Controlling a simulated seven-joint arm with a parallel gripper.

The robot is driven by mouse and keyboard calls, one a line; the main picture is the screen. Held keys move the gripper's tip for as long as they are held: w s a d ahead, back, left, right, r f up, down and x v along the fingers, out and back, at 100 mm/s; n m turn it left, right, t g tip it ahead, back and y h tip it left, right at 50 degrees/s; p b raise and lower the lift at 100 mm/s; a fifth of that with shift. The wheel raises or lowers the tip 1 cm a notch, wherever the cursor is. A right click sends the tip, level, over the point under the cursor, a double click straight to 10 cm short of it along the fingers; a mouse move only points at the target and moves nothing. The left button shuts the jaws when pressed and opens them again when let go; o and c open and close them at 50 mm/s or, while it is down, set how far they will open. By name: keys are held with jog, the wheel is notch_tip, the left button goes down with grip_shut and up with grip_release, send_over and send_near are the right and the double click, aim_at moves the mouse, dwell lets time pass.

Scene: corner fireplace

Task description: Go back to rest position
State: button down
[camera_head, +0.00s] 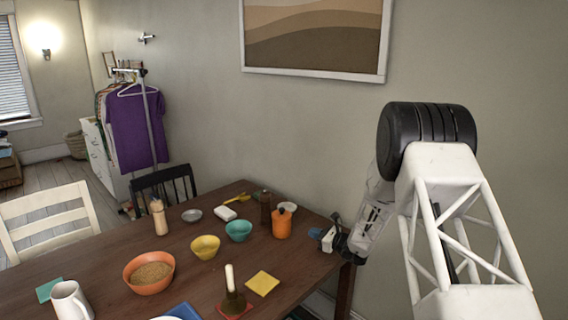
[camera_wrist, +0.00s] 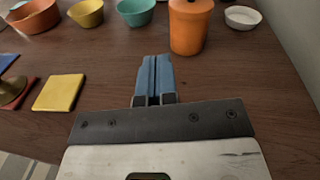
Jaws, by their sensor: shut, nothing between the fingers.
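My gripper (camera_head: 316,232) is at the right end of the dark wooden table (camera_head: 100,263) in the head view, just right of the orange lidded jar (camera_head: 282,224). In the wrist view, my gripper (camera_wrist: 155,64) shows its two bluish fingers side by side, shut and empty. The table top (camera_wrist: 245,75) lies behind and below them in that view. The orange jar (camera_wrist: 189,26) stands just beyond the fingertips, to their right. The exact height of the fingers above the table is hard to tell.
An orange bowl (camera_head: 149,273), a yellow bowl (camera_head: 205,247), a teal bowl (camera_head: 238,231) and a white pitcher (camera_head: 71,301) stand on the table. A yellow square (camera_head: 263,283) lies near the front. A wall (camera_head: 310,130) rises behind. Chairs (camera_head: 48,224) stand left.

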jog(key=s+a+r+n+g+h, duration=0.25)
jog(key=s+r+n+g, duration=0.35)
jog(key=s+r, duration=0.65)
jog(key=s+a+r+n+g+h, duration=0.1)
jog(key=s+a+r+n+g, duration=0.2)
jog(key=s+r+n, duration=0.9)
jog(key=s+d+n+h, duration=0.2)
jog(key=s+d+h, duration=0.1)
jog(key=s, duration=0.9)
jog(key=s+d+r+n+h, duration=0.1)
jog(key=s+d+h, duration=0.3)
jog(key=s, duration=0.8)
jog(key=s+d+n+t+h, duration=0.1)
jog(key=s+d+n+h, duration=0.2)
jog(key=s, duration=0.9)
jog(key=shift+s+d+r, duration=0.3)
jog(key=shift+d+r, duration=0.1)
jog(key=shift+d, duration=0.1)
jog(key=shift+h, duration=0.25)
